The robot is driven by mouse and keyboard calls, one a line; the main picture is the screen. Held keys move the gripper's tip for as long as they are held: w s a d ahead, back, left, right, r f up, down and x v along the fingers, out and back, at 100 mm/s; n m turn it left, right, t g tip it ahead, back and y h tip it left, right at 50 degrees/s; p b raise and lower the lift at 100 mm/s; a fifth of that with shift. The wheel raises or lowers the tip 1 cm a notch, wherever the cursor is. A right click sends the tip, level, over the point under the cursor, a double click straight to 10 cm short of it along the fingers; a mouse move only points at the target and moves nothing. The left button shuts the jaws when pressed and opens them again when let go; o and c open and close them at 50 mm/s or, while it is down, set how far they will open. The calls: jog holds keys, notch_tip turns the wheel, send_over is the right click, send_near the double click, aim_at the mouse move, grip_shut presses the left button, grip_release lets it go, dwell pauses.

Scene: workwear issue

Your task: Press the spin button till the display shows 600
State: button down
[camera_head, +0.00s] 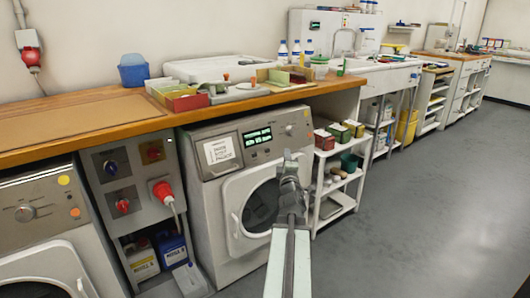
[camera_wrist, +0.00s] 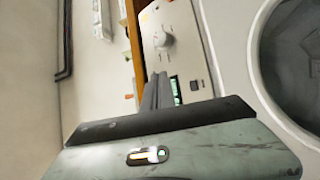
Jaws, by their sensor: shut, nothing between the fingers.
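The washing machine (camera_head: 212,196) stands under the wooden counter, with a dark round door on its front. Its lit green display (camera_head: 257,137) is on the top panel; the digits are too small to read. In the wrist view the display (camera_wrist: 176,91) is partly hidden by my fingers. A small dark square button (camera_wrist: 195,85) shows beside it; I cannot tell whether it is the spin button. A round knob (camera_wrist: 160,40) is on the same panel. My gripper (camera_head: 289,158) is shut and empty, in front of the machine. Whether it touches the panel is unclear.
A white label (camera_head: 219,151) is on the panel left of the display. A grey socket cabinet (camera_head: 133,186) with red plugs stands left of the machine. A shelf trolley (camera_head: 338,188) with small boxes stands close on the right. The grey floor (camera_head: 410,220) farther right is clear.

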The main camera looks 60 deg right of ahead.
aim_at(267, 151)
jog(key=shift+w, duration=0.1)
jog(key=w+d+f+b, duration=0.1)
jog(key=w, duration=0.1)
jog(key=w+f, duration=0.1)
jog(key=w, duration=0.2)
jog(key=w+d+b, duration=0.1)
jog(key=w, duration=0.2)
jog(key=shift+d+f+b, duration=0.3)
jog(key=shift+d+f, duration=0.05)
jog(key=shift+f, duration=0.05)
dwell(1.6)
jog(key=shift+w+d+f, duration=0.1)
jog(key=shift+w, duration=0.25)
jog(key=shift+w+d+f, duration=0.1)
jog(key=shift+w, duration=0.25)
dwell(0.5)
jog(key=shift+s, duration=0.1)
jog(key=shift+s+a+r, duration=0.2)
jog(key=shift+s+a, duration=0.05)
jog(key=shift+s, duration=0.4)
